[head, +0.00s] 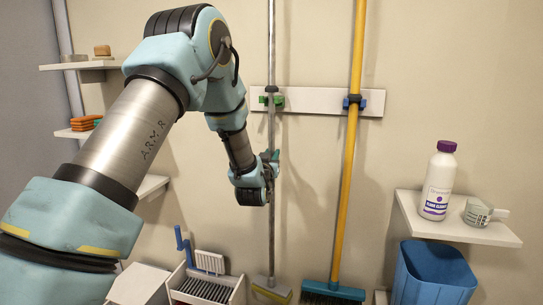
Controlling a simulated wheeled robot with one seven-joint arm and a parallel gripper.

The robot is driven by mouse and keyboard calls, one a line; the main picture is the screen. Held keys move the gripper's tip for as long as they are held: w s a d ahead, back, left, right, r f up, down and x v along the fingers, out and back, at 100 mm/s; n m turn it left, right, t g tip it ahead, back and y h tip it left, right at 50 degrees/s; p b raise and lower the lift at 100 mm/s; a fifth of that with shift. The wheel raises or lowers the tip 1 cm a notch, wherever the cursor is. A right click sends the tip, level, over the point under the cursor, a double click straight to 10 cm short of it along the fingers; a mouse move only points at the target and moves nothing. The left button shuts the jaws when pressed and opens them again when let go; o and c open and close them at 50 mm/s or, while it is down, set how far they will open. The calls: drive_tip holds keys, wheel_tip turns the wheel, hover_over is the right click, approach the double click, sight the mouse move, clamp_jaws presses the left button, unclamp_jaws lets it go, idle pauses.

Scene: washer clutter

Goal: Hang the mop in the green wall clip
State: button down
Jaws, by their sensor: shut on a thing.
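The mop has a thin grey pole (271,220), nearly upright, with a yellow and grey head (271,290) at the bottom edge of the head view. My gripper (270,168) is shut on the pole, below the wall rail. The green wall clip (278,100) is on the left part of the white rail. The pole crosses the clip, and a dark collar on the pole shows at the clip's height. I cannot tell whether the pole sits inside the clip or just in front of it.
A yellow-handled broom (346,160) stands at the blue clip (362,104) to the right. A right shelf (470,232) holds a white bottle (438,182) and a mug (478,212), above a blue bin (432,275). A crate (238,290) with brushes stands low left of the mop.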

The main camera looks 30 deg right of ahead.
drive_tip(key=shift+f+b, duration=0.75)
drive_tip(key=shift+b, duration=0.1)
drive_tip(key=c, duration=0.7)
unclamp_jaws()
drive_tip(key=shift+o, duration=0.4)
drive_tip(key=shift+f, duration=0.15)
drive_tip(key=shift+s+a, duration=0.1)
